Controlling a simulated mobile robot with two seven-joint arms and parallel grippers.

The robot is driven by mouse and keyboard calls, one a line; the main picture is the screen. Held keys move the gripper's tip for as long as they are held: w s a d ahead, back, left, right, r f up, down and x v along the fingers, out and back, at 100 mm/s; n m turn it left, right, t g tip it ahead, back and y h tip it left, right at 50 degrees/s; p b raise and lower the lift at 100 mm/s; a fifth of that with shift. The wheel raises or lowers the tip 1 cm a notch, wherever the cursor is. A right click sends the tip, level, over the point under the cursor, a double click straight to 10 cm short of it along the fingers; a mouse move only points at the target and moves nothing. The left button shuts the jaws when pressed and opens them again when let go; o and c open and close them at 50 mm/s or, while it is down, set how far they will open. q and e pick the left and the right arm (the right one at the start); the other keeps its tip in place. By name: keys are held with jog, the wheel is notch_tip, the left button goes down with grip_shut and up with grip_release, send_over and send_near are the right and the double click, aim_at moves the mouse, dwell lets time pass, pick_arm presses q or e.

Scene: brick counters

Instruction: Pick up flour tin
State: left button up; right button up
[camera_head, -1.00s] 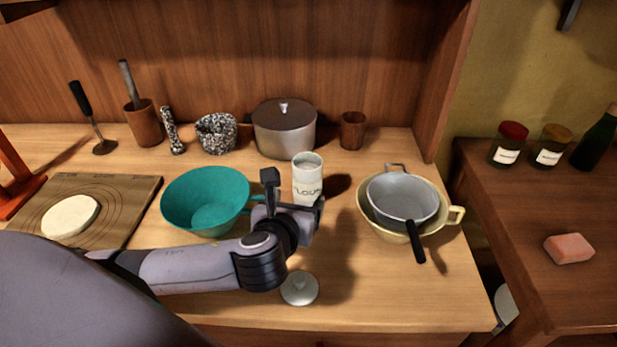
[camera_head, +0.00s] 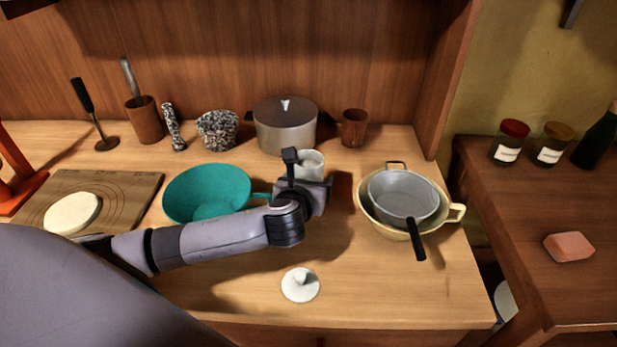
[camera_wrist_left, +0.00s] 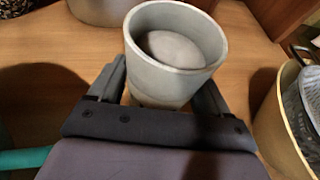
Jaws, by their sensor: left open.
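The flour tin (camera_head: 310,161) is a pale, open-topped cylinder on the wooden counter; my left gripper hides its lower part and label in the head view. In the left wrist view the tin (camera_wrist_left: 172,92) stands upright between the two fingers, with a rounded pale surface visible inside. My left gripper (camera_head: 308,184) is open around the tin, one finger on each side. Whether either finger touches it cannot be told. A round white lid with a knob (camera_head: 300,284) lies on the counter in front. My right gripper is not in view.
A teal bowl (camera_head: 180,198) stands left of the tin, its handle close to my arm. A lidded pot (camera_head: 285,130) and wooden cup (camera_head: 354,128) stand behind. The front right counter is clear.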

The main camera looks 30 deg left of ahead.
pick_arm(q)
jog(key=c, duration=1)
jog(key=shift+w, duration=0.1)
jog(key=shift+r, duration=0.1)
notch_tip(320, 180, up, 20)
